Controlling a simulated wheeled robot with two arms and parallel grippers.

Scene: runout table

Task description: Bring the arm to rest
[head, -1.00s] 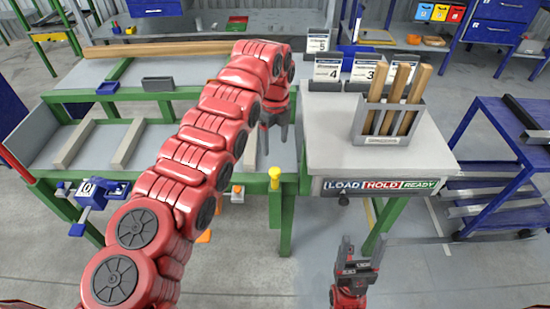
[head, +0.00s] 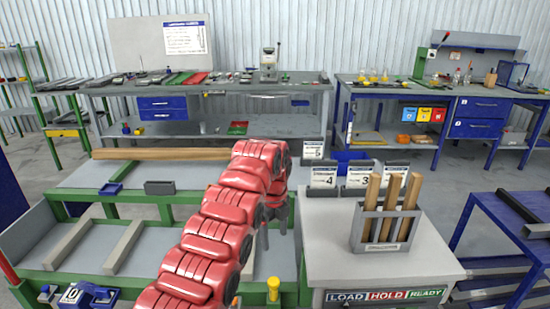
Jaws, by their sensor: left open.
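My left arm comes in from the bottom as a chain of red links and reaches over the runout table (head: 90,175). Its left gripper (head: 275,228) hangs down at the table's right end, beside the grey-topped stand. The fingers are apart, with nothing seen between them; the arm's end hides part of the gripper. My right gripper is out of the picture.
A holder (head: 384,230) with wooden sticks (head: 391,193) stands on the stand (head: 335,255). Number cards (head: 323,176) stand at its back edge. A long wooden bar (head: 160,153) lies along the back of the runout table. A blue cart (head: 505,225) is at right.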

